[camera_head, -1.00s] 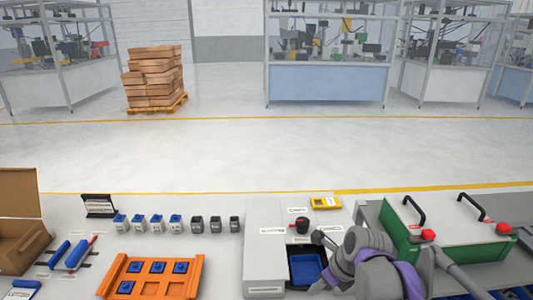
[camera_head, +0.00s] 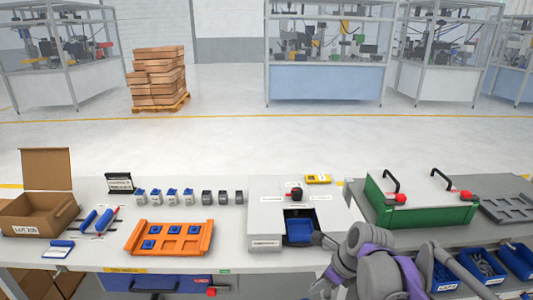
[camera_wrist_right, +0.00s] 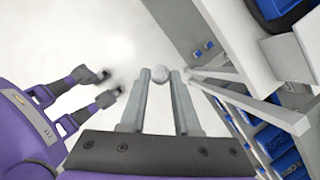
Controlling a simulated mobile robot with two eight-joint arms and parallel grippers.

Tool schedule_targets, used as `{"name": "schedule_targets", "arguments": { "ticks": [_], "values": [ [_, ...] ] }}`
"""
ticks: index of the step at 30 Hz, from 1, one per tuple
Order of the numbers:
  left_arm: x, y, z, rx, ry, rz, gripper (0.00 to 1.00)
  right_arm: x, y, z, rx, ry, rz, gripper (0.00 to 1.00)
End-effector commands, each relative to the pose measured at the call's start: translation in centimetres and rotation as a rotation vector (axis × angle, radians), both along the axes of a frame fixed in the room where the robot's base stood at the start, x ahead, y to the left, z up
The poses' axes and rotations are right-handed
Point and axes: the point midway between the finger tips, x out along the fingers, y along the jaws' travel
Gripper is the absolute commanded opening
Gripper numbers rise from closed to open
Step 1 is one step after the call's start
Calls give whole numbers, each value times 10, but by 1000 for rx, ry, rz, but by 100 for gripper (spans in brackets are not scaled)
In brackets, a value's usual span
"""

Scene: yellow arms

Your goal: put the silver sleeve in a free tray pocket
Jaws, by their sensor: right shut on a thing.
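My right gripper is shut on a small silver, rounded thing (camera_wrist_right: 160,74), likely the silver sleeve; in the right wrist view only its pale end shows between the two fingertips (camera_wrist_right: 160,76). The gripper is over the floor, by the bench front. In the head view my right arm (camera_head: 370,262) covers part of the bench, and the sleeve cannot be made out. The orange tray (camera_head: 208,237) lies on the bench left of centre. Its back row and front left pocket hold blue pieces; the front middle and front right pockets look empty.
A white fixture (camera_head: 264,228) with a blue bin (camera_head: 299,232) stands right of the tray. Small blue and grey blocks (camera_head: 208,197) line the bench behind it. A cardboard box (camera_head: 40,212) is far left, a green case (camera_head: 430,213) right. Bins hang at the right front.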

Motion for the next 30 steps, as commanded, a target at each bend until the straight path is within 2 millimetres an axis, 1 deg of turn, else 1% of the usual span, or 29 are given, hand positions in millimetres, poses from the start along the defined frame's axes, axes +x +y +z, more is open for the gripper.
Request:
{"name": "schedule_targets", "arguments": {
  "ticks": [1,5,8,15,24,27,30],
  "values": [
    [1,0,1,0,0,0,50,5,-2,-3,0,0,57,0],
    [1,0,1,0,-1,0,50,13,-5,-13,-1,1,265,0],
    [1,0,1,0,0,0,50,20,-9,-24,-2,2,471,0],
    [1,0,1,0,0,0,50,37,-18,-55,-6,3,1069,0],
    [1,0,1,0,0,0,50,51,-31,-98,-12,5,1814,0],
    [1,0,1,0,0,0,50,53,-36,-110,-14,5,2003,0],
    [1,0,1,0,0,0,50,55,-39,-119,-15,4,2142,0]
  ]
}}
